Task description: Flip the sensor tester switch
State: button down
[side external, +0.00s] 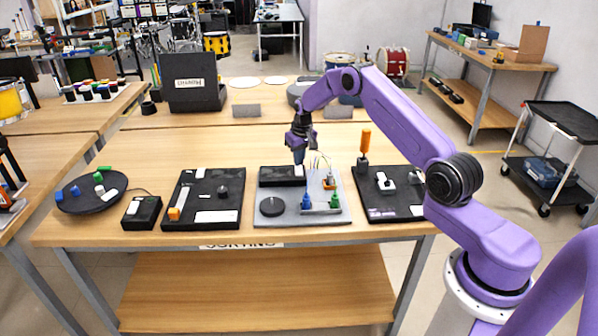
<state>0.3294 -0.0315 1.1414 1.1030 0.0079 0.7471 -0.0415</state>
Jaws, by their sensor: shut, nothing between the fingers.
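My gripper (299,162) points down over the back of a grey board (290,215) near the table's middle. Its fingers are shut and empty, close to the right part of a black box (280,176). I cannot tell whether they touch it. The grey board also carries a black disc (272,207), a blue part (307,202), a green part (334,200) and an orange part (328,183) with thin wires. No readable label marks the sensor tester, and its switch is too small to make out.
A black board (230,190) with white labels lies left, beside a small black box (142,212) and a round black tray (92,200) of blocks. Another black board (385,208) lies right, near an upright orange-handled tool (365,142). A black case (193,88) stands behind.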

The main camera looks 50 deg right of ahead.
jog(key=shift+f, duration=0.65)
dwell(0.4)
jog(key=shift+r, duration=3.5)
